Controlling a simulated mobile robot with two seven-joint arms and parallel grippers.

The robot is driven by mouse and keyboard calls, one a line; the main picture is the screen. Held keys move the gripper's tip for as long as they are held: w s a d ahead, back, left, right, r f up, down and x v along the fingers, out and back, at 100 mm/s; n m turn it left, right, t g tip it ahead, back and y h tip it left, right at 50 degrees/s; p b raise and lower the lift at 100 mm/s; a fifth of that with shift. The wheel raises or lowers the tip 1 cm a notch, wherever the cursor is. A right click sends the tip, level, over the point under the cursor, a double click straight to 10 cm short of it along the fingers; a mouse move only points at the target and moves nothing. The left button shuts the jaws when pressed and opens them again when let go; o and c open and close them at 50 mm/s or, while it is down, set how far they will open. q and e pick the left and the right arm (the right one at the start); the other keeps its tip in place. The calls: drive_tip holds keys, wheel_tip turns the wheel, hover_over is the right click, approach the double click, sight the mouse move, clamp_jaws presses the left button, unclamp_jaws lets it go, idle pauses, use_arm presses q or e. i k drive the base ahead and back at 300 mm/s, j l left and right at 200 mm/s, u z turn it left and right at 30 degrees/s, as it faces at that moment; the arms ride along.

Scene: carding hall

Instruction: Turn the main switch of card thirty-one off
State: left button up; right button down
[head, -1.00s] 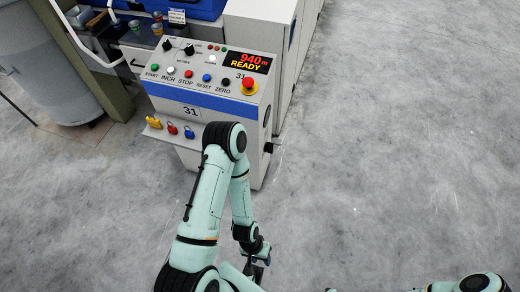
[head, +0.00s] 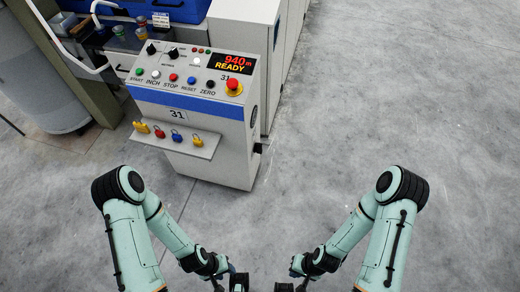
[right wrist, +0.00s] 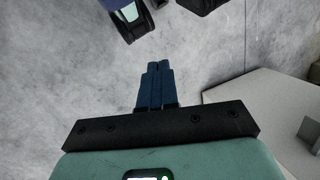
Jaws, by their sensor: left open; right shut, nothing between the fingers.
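The control console of card 31 (head: 205,118) stands ahead in the head view. Two black rotary knobs are on its panel, a left one (head: 151,49) and a right one (head: 173,53). Their small labels are unreadable, so I cannot tell which is the main switch. The display (head: 233,64) reads "940 m" and "READY". My left gripper (head: 238,283) is open at the bottom edge, well short of the console and partly cut off. My right gripper (head: 284,287) is beside it; in the right wrist view its fingers (right wrist: 157,66) are shut and empty.
A red emergency stop button (head: 234,86) sits at the panel's right. A row of coloured push buttons (head: 173,77) is below the knobs. Several coloured padlocks (head: 159,131) hang on the front ledge. A grey bin (head: 38,85) stands at left. Floor right of the console is clear.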

sight(258, 148)
drive_tip(key=i+l, duration=0.4)
drive_tip(key=i+l+u, duration=0.7)
drive_tip(key=u, duration=1.05)
drive_tip(key=k, duration=0.05)
